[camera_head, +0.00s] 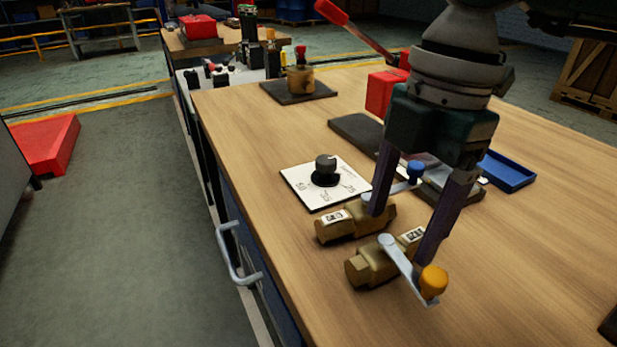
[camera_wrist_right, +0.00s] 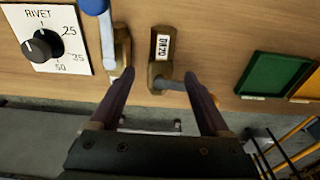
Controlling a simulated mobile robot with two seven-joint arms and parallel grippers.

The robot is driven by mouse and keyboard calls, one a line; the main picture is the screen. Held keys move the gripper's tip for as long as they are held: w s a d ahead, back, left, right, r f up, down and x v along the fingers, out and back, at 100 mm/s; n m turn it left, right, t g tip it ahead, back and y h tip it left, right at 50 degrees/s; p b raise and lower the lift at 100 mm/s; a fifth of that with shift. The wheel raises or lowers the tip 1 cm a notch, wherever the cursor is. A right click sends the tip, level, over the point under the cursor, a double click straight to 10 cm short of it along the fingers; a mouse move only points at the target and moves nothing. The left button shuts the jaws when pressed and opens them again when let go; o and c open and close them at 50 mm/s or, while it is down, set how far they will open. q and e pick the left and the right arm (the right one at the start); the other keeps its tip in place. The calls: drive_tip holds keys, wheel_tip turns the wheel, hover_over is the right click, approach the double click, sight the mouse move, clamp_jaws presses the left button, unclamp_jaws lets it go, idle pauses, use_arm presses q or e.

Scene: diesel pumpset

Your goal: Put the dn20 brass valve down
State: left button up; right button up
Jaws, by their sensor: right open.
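The dn20 brass valve (camera_head: 373,268) lies on the wooden bench top, with a grey lever ending in an orange knob (camera_head: 433,281). In the right wrist view its DN20 label (camera_wrist_right: 162,46) faces the camera. My right gripper (camera_head: 403,237) is open, with one finger on each side of this valve; the wrist view shows a gap between fingers and brass body. A second brass valve (camera_head: 335,225) with a blue knob (camera_head: 415,172) lies just behind it, close to the gripper's far finger. My left gripper is not in view.
A white dial plate with a black knob (camera_head: 325,170) lies beyond the valves. A blue tray (camera_head: 508,172) is at the right, and green (camera_wrist_right: 272,74) and yellow trays show in the wrist view. A red-handled tool (camera_head: 385,92) stands behind.

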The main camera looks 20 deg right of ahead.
drive_tip(key=shift+a+f, duration=0.15)
drive_tip(key=shift+f, duration=1.3)
clamp_jaws()
